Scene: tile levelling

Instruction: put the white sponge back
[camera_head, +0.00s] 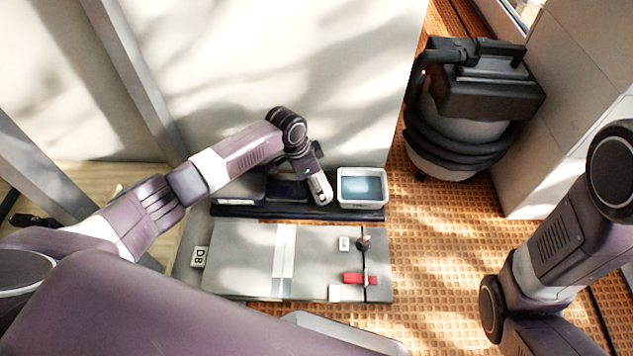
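My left arm reaches in from the left, and its gripper (313,183) points down over the dark tray (270,212), just left of the white tub. The fingers are small and partly hidden, so I cannot tell if they are open or shut. A pale piece shows at the gripper's end; I cannot tell if it is the white sponge or part of the gripper. No sponge can be clearly made out elsewhere. The white tub (343,203) holds blue water. My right arm is at the right, and its gripper is out of view.
Grey tiles (240,250) lie in front of the tray, with a red piece (354,279), a small dark-topped item (363,243) and small white pieces (335,293) on them. A vacuum cleaner (468,100) stands at the back right. Orange floor right of the tiles is clear.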

